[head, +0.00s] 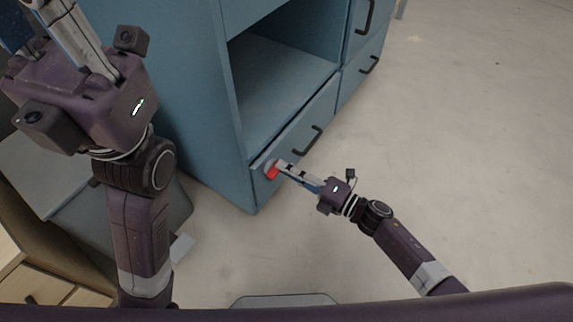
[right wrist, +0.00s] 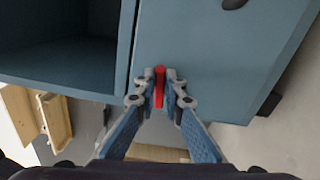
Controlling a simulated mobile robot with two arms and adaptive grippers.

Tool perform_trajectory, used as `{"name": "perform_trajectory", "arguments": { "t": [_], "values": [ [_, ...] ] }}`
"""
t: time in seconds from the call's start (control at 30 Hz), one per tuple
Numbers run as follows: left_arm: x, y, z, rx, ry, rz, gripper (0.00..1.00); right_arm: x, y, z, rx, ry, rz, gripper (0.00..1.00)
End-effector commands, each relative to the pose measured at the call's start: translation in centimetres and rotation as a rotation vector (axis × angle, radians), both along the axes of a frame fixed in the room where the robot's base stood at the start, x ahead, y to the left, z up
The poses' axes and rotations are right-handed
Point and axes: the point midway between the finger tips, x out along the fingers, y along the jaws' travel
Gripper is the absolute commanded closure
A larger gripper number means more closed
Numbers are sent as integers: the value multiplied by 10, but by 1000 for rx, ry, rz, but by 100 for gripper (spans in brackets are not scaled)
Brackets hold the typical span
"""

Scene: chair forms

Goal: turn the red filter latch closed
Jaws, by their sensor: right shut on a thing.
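The red filter latch (head: 272,172) sits on the blue cabinet's lower front panel, near its left corner, in the head view. In the right wrist view the red latch (right wrist: 159,86) stands as a narrow upright bar between the fingers. My right gripper (head: 278,167) reaches it from the right and is shut on it; its fingertips (right wrist: 159,80) lie on both sides of the latch in the right wrist view. My left arm is raised at the upper left of the head view; its fingertips are cut off at the top edge, so its jaw state does not show.
The blue cabinet (head: 190,90) has an open compartment above the latch panel and black handles (head: 310,141) on its drawers. A wooden drawer unit (head: 40,285) stands at the lower left. The pale floor (head: 470,130) to the right is clear.

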Motion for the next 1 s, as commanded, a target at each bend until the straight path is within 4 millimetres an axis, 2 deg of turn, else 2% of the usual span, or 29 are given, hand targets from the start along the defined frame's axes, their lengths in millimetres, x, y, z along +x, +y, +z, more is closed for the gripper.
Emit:
{"name": "perform_trajectory", "arguments": {
  "t": [0.4,0.9,0.93,1.0],
  "values": [
    [6,1,-4,-3,31,-2,83,1,-1,-2,94,131,-3,100],
    [5,1,-5,-4,31,-3,83,1,-1,-3,105,145,-3,100],
    [5,1,-5,-4,31,-3,83,1,-1,-3,105,145,-3,89],
    [6,1,-5,-4,31,-3,83,1,-1,-3,104,144,-3,81]
  ]
}}
